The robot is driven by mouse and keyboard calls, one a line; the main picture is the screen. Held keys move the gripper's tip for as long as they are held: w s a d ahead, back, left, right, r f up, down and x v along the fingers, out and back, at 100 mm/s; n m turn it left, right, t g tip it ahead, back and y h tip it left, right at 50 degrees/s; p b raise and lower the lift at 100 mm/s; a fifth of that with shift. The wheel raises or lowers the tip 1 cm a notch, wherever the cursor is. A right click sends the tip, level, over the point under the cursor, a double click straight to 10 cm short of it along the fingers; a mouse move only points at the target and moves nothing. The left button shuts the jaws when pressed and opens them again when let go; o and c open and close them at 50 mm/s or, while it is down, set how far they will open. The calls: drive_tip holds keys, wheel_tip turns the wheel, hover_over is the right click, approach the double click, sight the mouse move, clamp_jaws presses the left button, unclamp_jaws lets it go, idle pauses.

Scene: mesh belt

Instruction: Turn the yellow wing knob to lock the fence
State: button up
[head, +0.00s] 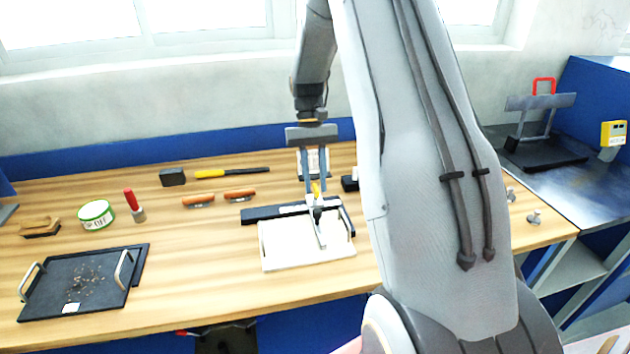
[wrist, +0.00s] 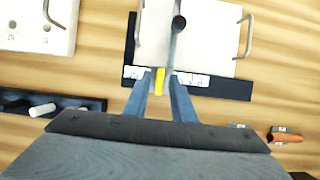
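The yellow wing knob (head: 316,188) stands at the dark fence bar (head: 262,214), at the back edge of a white board (head: 280,250). In the wrist view the knob (wrist: 160,80) appears as a narrow upright yellow strip. My gripper (head: 316,186) points down over it. In the wrist view the two blue-grey fingers (wrist: 161,80) are apart, one on each side of the knob, with what look like small gaps. Contact cannot be made out for certain. A white scale strip (wrist: 195,79) lies along the fence. A metal bar with a dark round end (wrist: 179,23) runs over the board.
A dark tray (head: 100,300) with handles, a green-white tin (head: 96,213), a red-handled tool (head: 131,200), wooden-handled tools (head: 240,194) and a yellow-handled hammer (head: 215,173) lie to the left. Another white plate (wrist: 30,30) is close by. The front bench edge is clear.

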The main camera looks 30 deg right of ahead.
drive_tip(key=shift+w+r, duration=0.1)
drive_tip(key=a+b+v, duration=0.1)
drive_tip(key=b+v, duration=0.1)
drive_tip(key=v, duration=0.5)
drive_tip(key=shift+d+r+b, duration=0.3)
drive_tip(key=shift+d+b, duration=0.05)
drive_tip(key=shift+d, duration=0.15)
drive_tip(key=s+a+f+n+t, duration=0.1)
drive_tip(key=s+a+f+t, duration=0.1)
drive_tip(key=s+a, duration=0.3)
drive_tip(key=s+a+f+n+t+h, duration=0.1)
drive_tip(key=s+a+f+t, duration=0.1)
drive_tip(key=s+a, duration=0.4)
drive_tip(key=s+a+f+n+t, duration=0.1)
drive_tip(key=s+a+f, duration=0.2)
drive_tip(key=s+a, duration=0.2)
drive_tip(key=shift+s+a+t, duration=0.15)
drive_tip(key=shift+s+t, duration=0.25)
drive_tip(key=shift+s, duration=1.1)
